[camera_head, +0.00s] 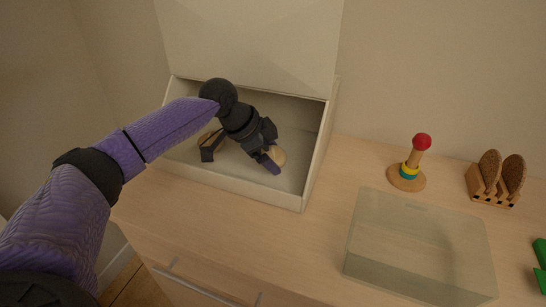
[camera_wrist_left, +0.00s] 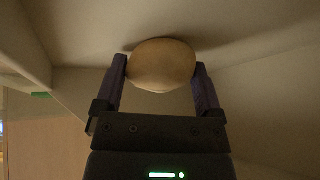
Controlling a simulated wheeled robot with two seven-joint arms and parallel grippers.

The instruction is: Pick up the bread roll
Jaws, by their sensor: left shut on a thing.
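The bread roll (camera_head: 277,154) is a pale tan, rounded thing inside the open white box (camera_head: 245,192). My left gripper (camera_head: 270,160) reaches into the box and is shut on the roll, partly covering it in the head view. In the left wrist view the roll (camera_wrist_left: 162,62) sits between the two purple fingers of my left gripper (camera_wrist_left: 161,75), one finger against each side. I cannot tell whether the roll touches the box floor. My right gripper is not in view.
The box lid (camera_head: 260,40) stands raised. To the right are a clear tray (camera_head: 365,240), a ring stacker (camera_head: 408,178), a wooden rack (camera_head: 490,190) and a green thing (camera_head: 540,255).

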